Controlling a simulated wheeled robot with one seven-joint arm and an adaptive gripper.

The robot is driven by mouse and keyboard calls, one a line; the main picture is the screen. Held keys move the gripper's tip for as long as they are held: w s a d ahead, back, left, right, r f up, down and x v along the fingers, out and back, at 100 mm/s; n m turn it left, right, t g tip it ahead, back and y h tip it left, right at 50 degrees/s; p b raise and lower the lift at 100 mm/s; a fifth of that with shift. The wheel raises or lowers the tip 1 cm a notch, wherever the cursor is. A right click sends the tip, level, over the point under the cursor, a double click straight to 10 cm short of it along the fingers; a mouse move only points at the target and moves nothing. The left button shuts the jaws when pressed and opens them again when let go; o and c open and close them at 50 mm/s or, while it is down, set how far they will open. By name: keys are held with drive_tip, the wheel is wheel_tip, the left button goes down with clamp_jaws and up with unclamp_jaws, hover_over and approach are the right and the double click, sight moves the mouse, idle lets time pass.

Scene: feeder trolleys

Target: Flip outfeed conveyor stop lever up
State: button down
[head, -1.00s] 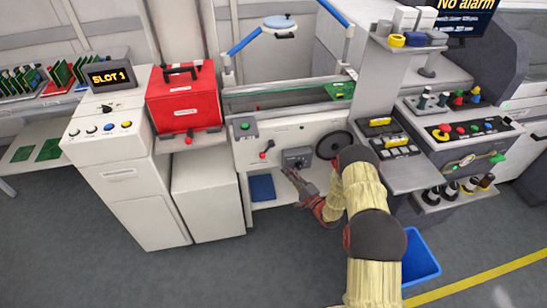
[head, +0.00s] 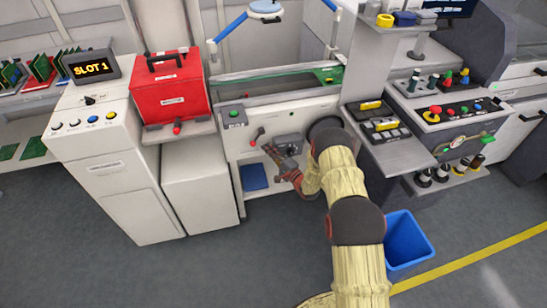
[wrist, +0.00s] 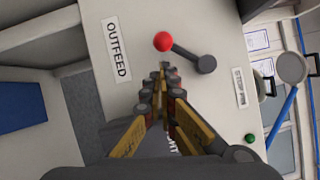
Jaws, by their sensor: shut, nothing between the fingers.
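The outfeed stop lever has a red ball knob (wrist: 163,41) on a short dark arm from a round grey pivot (wrist: 206,64). In the head view the lever (head: 255,139) is on the white machine front, its knob down and left of the pivot. The OUTFEED label (wrist: 117,49) is beside the knob in the wrist view. My gripper (wrist: 165,68) is shut and empty, its fingertips close to the knob and lever arm. Whether they touch cannot be told. In the head view my gripper (head: 268,151) is just below and right of the knob.
A blue bin (head: 408,243) stands on the floor at right.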

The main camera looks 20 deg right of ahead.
sight(254, 144)
drive_tip(key=shift+x, duration=1.15)
drive_tip(key=shift+a+m+t+b, duration=0.4)
drive_tip(key=shift+a+m+b, duration=0.15)
drive_tip(key=shift+m+b, duration=0.3)
drive_tip(key=shift+a+r+m+t+b, duration=0.15)
drive_tip(key=shift+a+r+m+b, duration=0.15)
drive_tip(key=shift+a, duration=0.6)
drive_tip(key=shift+a+r+m+t+b, duration=0.2)
drive_tip(key=shift+a+r+m, duration=0.15)
drive_tip(key=shift+a, duration=0.5)
drive_tip(key=shift+a+r, duration=0.75)
drive_tip(key=shift+r, duration=0.05)
drive_tip(key=shift+a+r, duration=0.3)
drive_tip(key=shift+r, duration=0.3)
drive_tip(key=shift+a+r, duration=0.1)
drive_tip(key=shift+r, duration=0.15)
drive_tip(key=shift+f, duration=0.1)
